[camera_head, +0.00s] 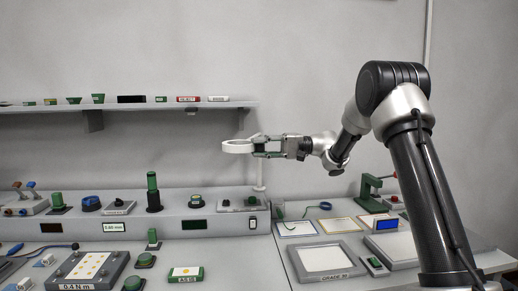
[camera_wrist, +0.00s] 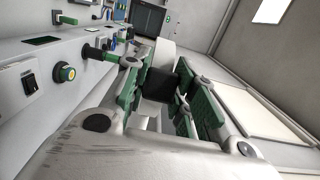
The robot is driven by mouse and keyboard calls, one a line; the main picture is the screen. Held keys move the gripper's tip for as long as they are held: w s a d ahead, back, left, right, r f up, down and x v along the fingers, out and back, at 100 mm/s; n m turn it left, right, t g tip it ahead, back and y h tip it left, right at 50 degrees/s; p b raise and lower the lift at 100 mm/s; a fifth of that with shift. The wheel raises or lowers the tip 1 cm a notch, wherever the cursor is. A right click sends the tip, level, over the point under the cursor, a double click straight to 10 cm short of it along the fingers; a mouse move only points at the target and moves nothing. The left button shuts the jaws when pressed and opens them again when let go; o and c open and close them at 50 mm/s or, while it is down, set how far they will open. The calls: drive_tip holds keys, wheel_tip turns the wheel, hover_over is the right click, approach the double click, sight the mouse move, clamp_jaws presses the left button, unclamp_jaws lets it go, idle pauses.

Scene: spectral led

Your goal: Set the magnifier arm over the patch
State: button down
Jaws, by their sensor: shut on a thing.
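The magnifier's white ring head (camera_head: 237,147) is in the head view, raised above the bench near the right end of the grey console. A thin white post (camera_head: 260,176) stands below and behind it. My gripper (camera_head: 258,147) comes in from the right and is shut on the ring's right side. I cannot tell for sure which item is the patch; a framed pale panel labelled GRADE (camera_head: 325,258) lies on the right bench.
The grey console (camera_head: 75,226) carries knobs, a tall green-and-black post (camera_head: 153,192) and small displays. A shelf (camera_head: 120,110) with small labelled blocks runs along the wall. A yellow-topped green box (camera_head: 186,273) and a dotted plate (camera_head: 95,268) lie in front.

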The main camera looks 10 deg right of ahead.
drive_tip(key=shift+d, duration=0.15)
drive_tip(key=c, duration=1.2)
unclamp_jaws()
drive_tip(key=shift+d, duration=0.2)
drive_tip(key=shift+o, duration=0.2)
drive_tip(key=shift+a, duration=0.1)
drive_tip(key=d, duration=1.2)
drive_tip(key=shift+w, duration=0.2)
